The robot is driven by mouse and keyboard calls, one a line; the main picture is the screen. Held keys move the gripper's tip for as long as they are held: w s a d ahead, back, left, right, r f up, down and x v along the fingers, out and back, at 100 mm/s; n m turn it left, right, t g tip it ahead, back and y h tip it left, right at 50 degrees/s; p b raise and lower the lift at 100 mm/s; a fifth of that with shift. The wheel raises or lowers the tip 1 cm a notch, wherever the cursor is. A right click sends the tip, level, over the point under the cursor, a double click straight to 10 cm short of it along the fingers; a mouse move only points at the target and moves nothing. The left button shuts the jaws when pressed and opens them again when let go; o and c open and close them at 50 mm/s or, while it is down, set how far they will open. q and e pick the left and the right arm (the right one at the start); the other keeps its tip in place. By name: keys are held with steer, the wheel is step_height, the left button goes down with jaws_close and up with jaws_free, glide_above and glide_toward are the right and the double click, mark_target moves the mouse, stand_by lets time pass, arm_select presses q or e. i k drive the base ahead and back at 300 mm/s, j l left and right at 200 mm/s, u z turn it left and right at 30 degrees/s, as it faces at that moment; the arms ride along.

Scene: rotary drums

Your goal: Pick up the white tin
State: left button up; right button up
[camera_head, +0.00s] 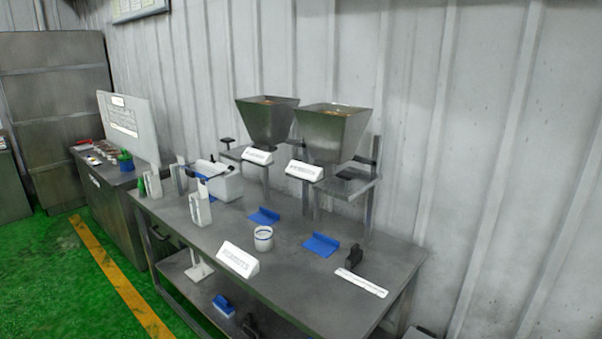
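A small white tin (263,239) stands upright on the grey metal table (325,285), near its middle. It looks open at the top; what is inside is too small to tell. It stands just behind and to the right of a white wedge-shaped sign (238,260). Neither of my grippers shows in the head view, and nothing touches the tin.
Two metal hoppers (333,132) on stands rise at the table's back. Blue scoops (320,245) lie beneath them, behind the tin. A white box machine (220,183) stands to the left. A black object (354,257) and a white strip (361,283) are at the right.

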mark_target(264, 239)
steer(key=i+j, duration=0.2)
steer(key=j, duration=0.15)
steer(key=i+j+z, duration=0.1)
steer(key=i+j, duration=0.3)
steer(key=j, duration=0.25)
steer(key=i+j+z, duration=0.1)
steer(key=j, duration=0.25)
steer(key=i+j, duration=0.45)
steer(key=j, duration=0.3)
steer(key=i+j+z, duration=0.1)
steer(key=j, duration=0.25)
steer(key=i, duration=0.05)
